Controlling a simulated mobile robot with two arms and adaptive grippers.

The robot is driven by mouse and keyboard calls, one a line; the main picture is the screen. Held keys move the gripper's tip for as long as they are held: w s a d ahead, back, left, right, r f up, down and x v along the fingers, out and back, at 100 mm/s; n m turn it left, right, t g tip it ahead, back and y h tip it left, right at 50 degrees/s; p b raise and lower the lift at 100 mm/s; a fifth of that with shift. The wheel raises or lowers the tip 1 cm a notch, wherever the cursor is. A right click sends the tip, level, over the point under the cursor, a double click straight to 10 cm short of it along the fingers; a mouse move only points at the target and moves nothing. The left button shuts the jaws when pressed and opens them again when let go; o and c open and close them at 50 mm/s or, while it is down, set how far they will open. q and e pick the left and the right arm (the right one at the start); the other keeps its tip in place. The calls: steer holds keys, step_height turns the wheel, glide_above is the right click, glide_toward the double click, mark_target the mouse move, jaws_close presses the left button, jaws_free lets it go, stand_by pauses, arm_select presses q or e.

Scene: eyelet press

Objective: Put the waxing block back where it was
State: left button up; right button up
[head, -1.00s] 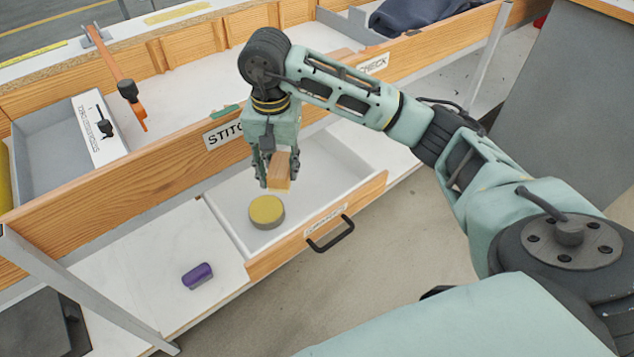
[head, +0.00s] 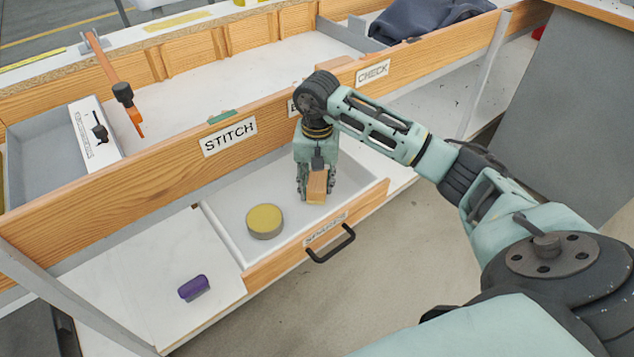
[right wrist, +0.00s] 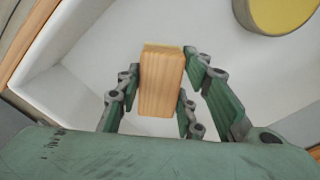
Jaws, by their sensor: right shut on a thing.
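The waxing block, a small wooden block (head: 317,186), is held in my right gripper (head: 314,190), which is shut on it. The block is in or just above the right part of an open white drawer (head: 226,213); I cannot tell whether it touches the drawer floor. The right wrist view shows the block (right wrist: 161,84) between the fingers (right wrist: 158,100), with the white drawer floor around it. A round tin with a yellow top (head: 265,220) stands in the drawer to the left of the block. My left gripper is not in view.
A purple object (head: 194,287) lies on the white shelf (head: 150,265) left of the drawer. The drawer front has a black handle (head: 331,244). A wooden board labelled STITCH (head: 230,137) runs behind the drawer. The drawer floor between tin and block is clear.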

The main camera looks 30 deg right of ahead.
mark_target(317, 181)
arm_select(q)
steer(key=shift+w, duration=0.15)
arm_select(e)
steer(key=o, duration=1)
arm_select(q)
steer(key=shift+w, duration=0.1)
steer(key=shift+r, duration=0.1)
arm_select(e)
steer(key=shift+r, duration=0.1)
steer(key=shift+r, duration=0.35)
step_height(317, 181, up, 8)
steer(key=shift+r+p, duration=0.25)
steer(key=shift+p, duration=0.7)
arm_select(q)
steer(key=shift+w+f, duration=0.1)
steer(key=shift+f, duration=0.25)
arm_select(e)
step_height(317, 181, up, 3)
steer(key=shift+f, duration=0.1)
